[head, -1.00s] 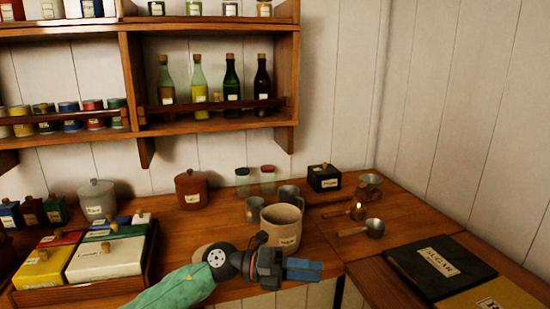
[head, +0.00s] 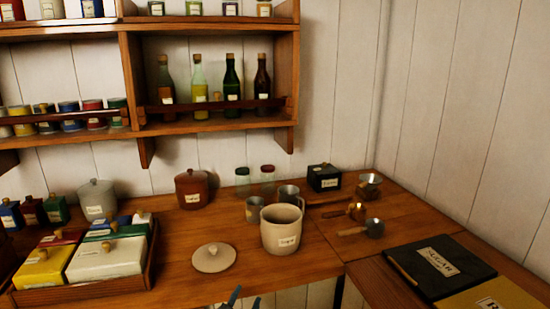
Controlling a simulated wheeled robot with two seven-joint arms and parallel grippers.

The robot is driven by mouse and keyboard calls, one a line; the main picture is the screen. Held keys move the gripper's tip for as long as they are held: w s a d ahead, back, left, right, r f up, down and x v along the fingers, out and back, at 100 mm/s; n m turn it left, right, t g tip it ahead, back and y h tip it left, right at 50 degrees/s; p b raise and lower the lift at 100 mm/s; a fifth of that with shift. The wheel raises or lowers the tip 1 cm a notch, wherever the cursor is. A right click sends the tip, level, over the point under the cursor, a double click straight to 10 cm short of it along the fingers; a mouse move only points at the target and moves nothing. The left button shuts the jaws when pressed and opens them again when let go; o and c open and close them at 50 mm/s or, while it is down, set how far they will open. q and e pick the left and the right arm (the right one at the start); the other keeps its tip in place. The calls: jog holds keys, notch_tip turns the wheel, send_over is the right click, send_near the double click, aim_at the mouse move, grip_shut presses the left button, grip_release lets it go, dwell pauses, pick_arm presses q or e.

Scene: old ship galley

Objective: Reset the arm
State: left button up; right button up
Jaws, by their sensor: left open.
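My left gripper (head: 238,299) shows only as blue fingertips at the bottom edge of the head view, in front of the counter's front edge. The fingers are apart with nothing between them. The rest of my left arm is out of the picture. My right gripper is not in view. A beige lidless pot (head: 281,232) with a label stands on the wooden counter, up and to the right of my left gripper. A round beige lid (head: 213,257) lies on the counter to the left of the pot.
A wooden tray (head: 150,266) of labelled boxes stands at left. Behind are a brown canister (head: 191,190), jars, metal cups (head: 289,194) and a black box (head: 324,178). Scoops (head: 374,228) lie at right. A dark sugar book (head: 440,266) lies front right. A bottle shelf (head: 216,124) hangs above.

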pick_arm(q)
jog(key=s+a+f+n+g+y, duration=0.2)
jog(key=s+a+f+n+g, duration=0.15)
jog(key=s+f, duration=0.5)
jog(key=s+a+f+n+g+y, duration=0.25)
jog(key=s+f+g, duration=0.25)
jog(key=f, duration=0.7)
jog(key=s+a+f+g, duration=0.1)
jog(key=s+f+g, duration=0.3)
jog(key=s, duration=0.6)
jog(key=s+a+f+n+g+h, duration=0.1)
jog(key=s+f+g, duration=0.2)
jog(key=s, duration=0.7)
notch_tip(320, 180, down, 2)
jog(key=shift+f+g, duration=0.1)
jog(key=shift+g, duration=0.25)
